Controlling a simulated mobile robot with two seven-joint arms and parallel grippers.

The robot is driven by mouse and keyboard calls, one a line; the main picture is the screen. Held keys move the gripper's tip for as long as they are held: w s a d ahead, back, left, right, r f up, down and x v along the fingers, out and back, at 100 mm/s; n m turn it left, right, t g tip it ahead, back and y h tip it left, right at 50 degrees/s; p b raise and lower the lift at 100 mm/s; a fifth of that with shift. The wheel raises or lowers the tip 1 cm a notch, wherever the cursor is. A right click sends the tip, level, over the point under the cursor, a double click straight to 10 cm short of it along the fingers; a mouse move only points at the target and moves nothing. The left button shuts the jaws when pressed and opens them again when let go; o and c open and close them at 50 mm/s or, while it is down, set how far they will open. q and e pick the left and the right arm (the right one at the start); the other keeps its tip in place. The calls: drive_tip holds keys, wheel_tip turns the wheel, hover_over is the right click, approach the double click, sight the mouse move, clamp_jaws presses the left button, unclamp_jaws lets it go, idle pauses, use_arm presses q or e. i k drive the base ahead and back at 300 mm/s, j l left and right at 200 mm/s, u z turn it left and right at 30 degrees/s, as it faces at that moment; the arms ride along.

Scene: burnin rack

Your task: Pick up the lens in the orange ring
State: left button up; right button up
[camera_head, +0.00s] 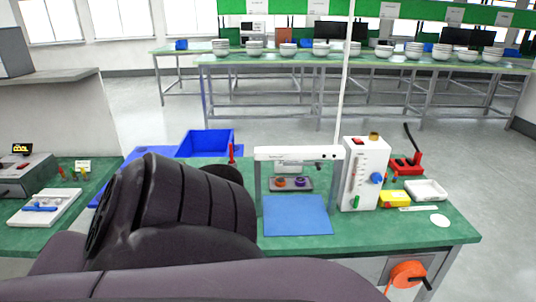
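The lens in the orange ring (280,183) sits on a small dark grey tray (291,189) under a white frame at the back of the green bench. A purple ring (300,182) sits just right of it on the same tray. The lens glass is too small to make out. A dark arm of mine fills the lower left and middle foreground, well in front of the tray. Neither gripper's fingers show in the view.
A blue mat (297,215) lies in front of the tray. The white frame (299,153) spans above the tray. A blue bin (206,142) is behind my arm.

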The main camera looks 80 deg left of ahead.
sight(280, 182)
drive_tip(key=u, duration=2.25)
